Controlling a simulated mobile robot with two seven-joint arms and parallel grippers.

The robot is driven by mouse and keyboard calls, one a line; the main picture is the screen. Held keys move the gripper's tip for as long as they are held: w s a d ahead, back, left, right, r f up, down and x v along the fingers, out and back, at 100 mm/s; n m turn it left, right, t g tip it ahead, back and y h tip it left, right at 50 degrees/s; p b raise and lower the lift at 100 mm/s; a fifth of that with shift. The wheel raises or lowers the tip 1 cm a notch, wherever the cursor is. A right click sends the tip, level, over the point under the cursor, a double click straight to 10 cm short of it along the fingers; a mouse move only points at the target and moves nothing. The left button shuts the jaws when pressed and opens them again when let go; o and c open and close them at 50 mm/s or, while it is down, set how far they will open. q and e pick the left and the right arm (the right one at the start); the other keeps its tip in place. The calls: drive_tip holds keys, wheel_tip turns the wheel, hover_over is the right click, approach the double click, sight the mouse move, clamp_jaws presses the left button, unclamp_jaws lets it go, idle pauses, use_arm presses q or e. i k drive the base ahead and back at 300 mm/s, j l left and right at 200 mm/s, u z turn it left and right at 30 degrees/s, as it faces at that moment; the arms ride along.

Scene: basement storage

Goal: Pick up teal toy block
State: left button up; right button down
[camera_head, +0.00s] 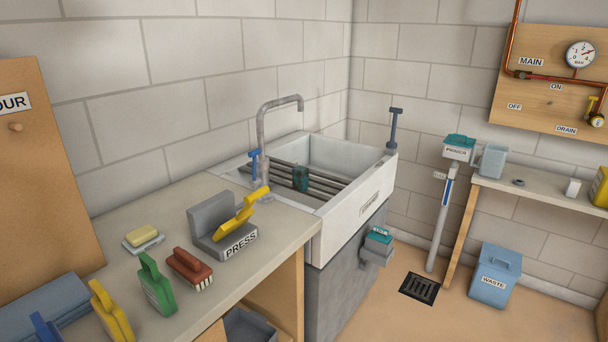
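A small dark teal piece (300,179) rests on the slatted grey rack across the white sink (345,157); it looks like a block or a cup, and I cannot tell which. A second teal piece (380,235) with a white label sits on a grey holder at the sink's front right corner. A third teal piece (461,140) tops the white PRIMED box on a grey post. No teal piece is clearly marked as a toy block. Neither of my grippers is in view.
The counter (190,220) holds a grey PRESS stand (212,219) with a yellow handle, a red brush (189,268), a green tool (156,283), a yellow tool (110,312) and a sponge (142,236). A WASTE bin (494,276) and a drain (419,288) are on the floor.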

sight(299, 174)
drive_tip(key=i+l+u, duration=0.1)
drive_tip(key=l, duration=0.25)
drive_tip(key=i+l, duration=0.3)
drive_tip(key=i+l+u, duration=0.15)
drive_tip(key=l, duration=0.25)
drive_tip(key=i+l+u, duration=0.1)
drive_tip(key=i+l, duration=0.15)
drive_tip(key=l, duration=0.15)
drive_tip(key=i+l+u, duration=0.1)
drive_tip(key=l, duration=0.3)
drive_tip(key=i+l, duration=0.2)
drive_tip(key=l, duration=0.2)
drive_tip(key=u, duration=0.05)
